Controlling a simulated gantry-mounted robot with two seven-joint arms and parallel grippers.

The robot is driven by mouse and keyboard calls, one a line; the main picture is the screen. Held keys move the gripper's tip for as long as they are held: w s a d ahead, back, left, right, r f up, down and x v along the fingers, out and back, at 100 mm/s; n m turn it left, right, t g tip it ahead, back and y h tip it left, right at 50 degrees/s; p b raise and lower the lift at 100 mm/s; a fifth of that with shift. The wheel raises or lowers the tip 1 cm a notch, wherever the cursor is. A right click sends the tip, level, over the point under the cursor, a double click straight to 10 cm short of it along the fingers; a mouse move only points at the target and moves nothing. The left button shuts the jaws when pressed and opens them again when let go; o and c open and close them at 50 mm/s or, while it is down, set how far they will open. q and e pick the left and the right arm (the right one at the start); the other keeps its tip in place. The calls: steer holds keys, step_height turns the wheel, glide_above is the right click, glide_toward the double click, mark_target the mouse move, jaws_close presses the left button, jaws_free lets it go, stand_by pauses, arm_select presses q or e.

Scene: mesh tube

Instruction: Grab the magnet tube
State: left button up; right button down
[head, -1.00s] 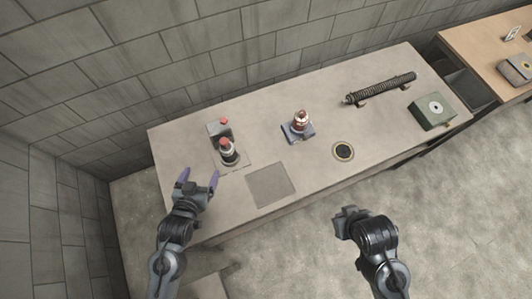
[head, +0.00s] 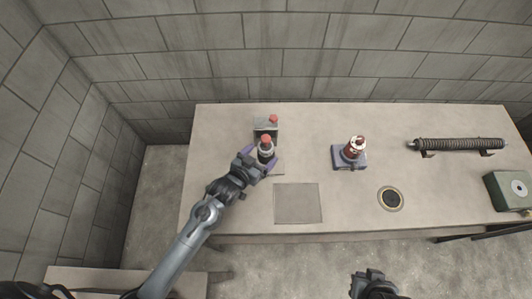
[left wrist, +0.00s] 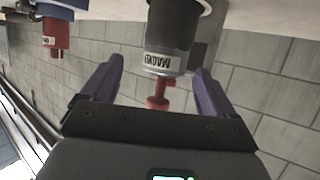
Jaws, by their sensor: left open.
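The magnet tube (head: 266,150) is a dark cylinder with a light band and a red top, standing near the left end of the table. In the left wrist view the tube (left wrist: 174,40) appears upside down, with a label on its band and its red tip toward my gripper. My left gripper (head: 258,162) has purple fingers, open, one on each side of the tube. In the left wrist view the red tip lies between the fingers, with gaps on both sides. My right gripper (head: 372,280) is low in the head view, away from the table; its jaws are unclear.
A grey block with a red knob (head: 267,124) stands just behind the tube. A red-and-white object (head: 355,147) sits on a blue-grey stand to the right. Farther right are a black ring (head: 390,198), a coiled rod (head: 460,144) and a green box (head: 510,191). A flat square plate (head: 298,203) lies in front.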

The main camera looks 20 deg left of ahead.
mark_target(266, 148)
arm_select(q)
steer(key=x, duration=0.4)
steer(key=shift+w+a+f, duration=0.1)
steer(key=shift+a+f, duration=0.15)
steer(key=shift+a, duration=0.1)
steer(key=shift+w+d+f, duration=0.15)
steer(key=shift+w+f, duration=0.1)
steer(key=shift+w, duration=0.25)
steer(key=c, duration=1.2)
